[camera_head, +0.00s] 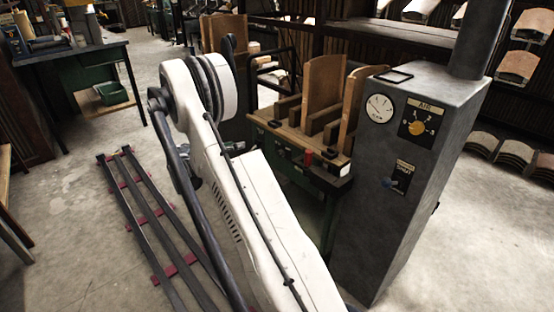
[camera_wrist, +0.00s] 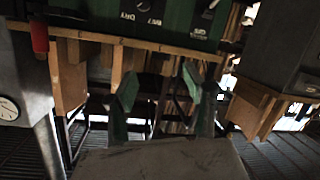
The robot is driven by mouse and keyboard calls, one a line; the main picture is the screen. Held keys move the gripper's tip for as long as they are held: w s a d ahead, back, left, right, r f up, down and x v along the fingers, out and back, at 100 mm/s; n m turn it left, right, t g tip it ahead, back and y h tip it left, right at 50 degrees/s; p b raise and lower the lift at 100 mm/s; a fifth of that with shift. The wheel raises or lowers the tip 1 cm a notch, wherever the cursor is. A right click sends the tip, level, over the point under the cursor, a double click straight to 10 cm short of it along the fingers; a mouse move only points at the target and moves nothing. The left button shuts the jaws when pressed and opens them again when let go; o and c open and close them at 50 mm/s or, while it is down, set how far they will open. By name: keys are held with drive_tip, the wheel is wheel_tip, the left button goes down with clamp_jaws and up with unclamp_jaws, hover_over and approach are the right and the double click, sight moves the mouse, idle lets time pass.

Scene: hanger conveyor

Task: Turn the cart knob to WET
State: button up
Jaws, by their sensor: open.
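The green cart (camera_head: 318,178) with a wooden top stands right of my white arm in the head view. Its front panel (camera_wrist: 105,14) fills the top of the wrist view, upside down. A black label there appears to read DRY (camera_wrist: 128,14), and one beside it WET (camera_wrist: 153,18). Any knob by them is cut off by the frame's top edge, so its setting cannot be read. My gripper (camera_wrist: 158,97) shows in the wrist view with its two greenish fingers spread apart and nothing between them. It appears clear of the panel. My arm hides the gripper in the head view.
A grey cabinet (camera_head: 375,225) with a gauge and a yellow-black AIR dial (camera_head: 417,122) stands right beside the cart. A red handle (camera_head: 308,157) sits at the cart's front edge. Wooden boards (camera_head: 323,85) stand on the cart. Dark floor rails (camera_head: 150,215) lie at left.

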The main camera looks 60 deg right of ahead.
sight(279, 154)
drive_tip(key=s+d+f+m+g+h+b, duration=0.1)
drive_tip(key=s+d+f+m+g, duration=0.15)
drive_tip(key=f, duration=0.35)
drive_tip(key=s+d+f+m+g+h+b, duration=0.1)
drive_tip(key=d+f, duration=0.2)
drive_tip(key=f, duration=0.3)
drive_tip(key=shift+t, duration=0.25)
drive_tip(key=b+x, duration=0.1)
drive_tip(key=x, duration=0.3)
drive_tip(key=b+x, duration=0.1)
drive_tip(key=x, duration=0.4)
drive_tip(key=b+x, duration=0.1)
drive_tip(key=x, duration=0.3)
drive_tip(key=shift+s+d+r+b, duration=0.1)
drive_tip(key=shift+d+r+b, duration=0.15)
drive_tip(key=shift+r+b, duration=0.05)
drive_tip(key=c, duration=1.1)
